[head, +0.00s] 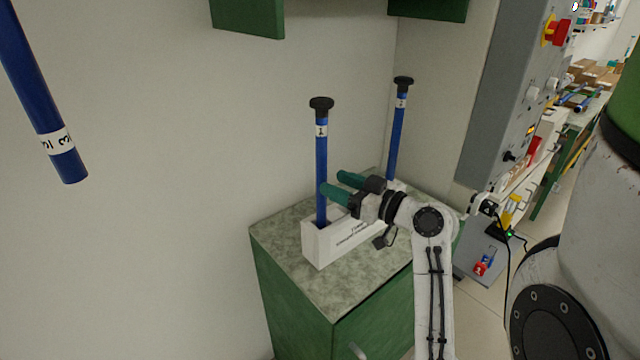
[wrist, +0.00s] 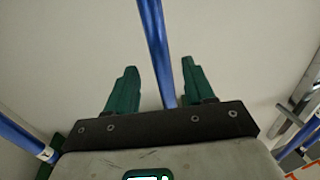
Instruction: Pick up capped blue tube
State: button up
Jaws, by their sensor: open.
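A blue tube with a black cap (head: 321,140) and a numbered white label stands upright in the front end of a white holder (head: 318,245). A second capped blue tube (head: 398,130) stands farther back, its lower end hidden by my gripper. My gripper (head: 334,184) is open at the front tube, below its label. The near finger overlaps that tube's edge in the head view. In the wrist view a blue tube (wrist: 157,45) runs between the two spread green fingers (wrist: 159,72), with a gap on both sides. I cannot tell any contact.
The holder stands on a green cabinet with a speckled top (head: 285,240), against a wall. Another blue tube (head: 35,90) with a white label shows at the upper left. A grey control panel (head: 510,90) stands to the right. Green boxes (head: 250,15) hang above.

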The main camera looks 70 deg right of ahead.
aim_at(326, 179)
jog(key=p+x, duration=0.2)
jog(key=x, duration=0.2)
jog(key=shift+w, duration=0.2)
jog(key=shift+w+d, duration=0.1)
jog(key=shift+w, duration=0.2)
jog(key=shift+f, duration=0.1)
grip_shut()
jog(key=shift+r, duration=0.2)
